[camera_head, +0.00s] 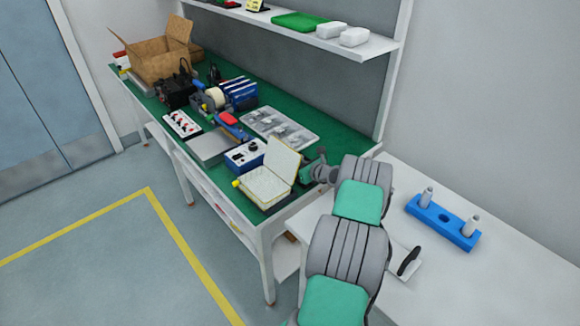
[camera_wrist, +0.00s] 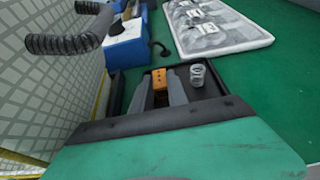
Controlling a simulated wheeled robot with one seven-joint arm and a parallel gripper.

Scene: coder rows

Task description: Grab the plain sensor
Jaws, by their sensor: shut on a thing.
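In the wrist view, my gripper (camera_wrist: 159,88) has its two dark fingers closed on a small orange block (camera_wrist: 159,77) with dark dots on its face. The fingers are at a black tray (camera_wrist: 221,81) on the green bench. A small clear or metallic coiled cylinder (camera_wrist: 198,74) stands in that tray, right of the fingers and apart from them. I cannot tell whether the orange block is the plain sensor. In the head view, my gripper (camera_head: 321,168) is over the near right end of the bench. My arm hides the tray there, and the held piece is not clear.
A blue block (camera_head: 444,222) with two grey cylindrical pieces stands on the white side table (camera_head: 510,262). A shelf (camera_head: 345,40) hangs above.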

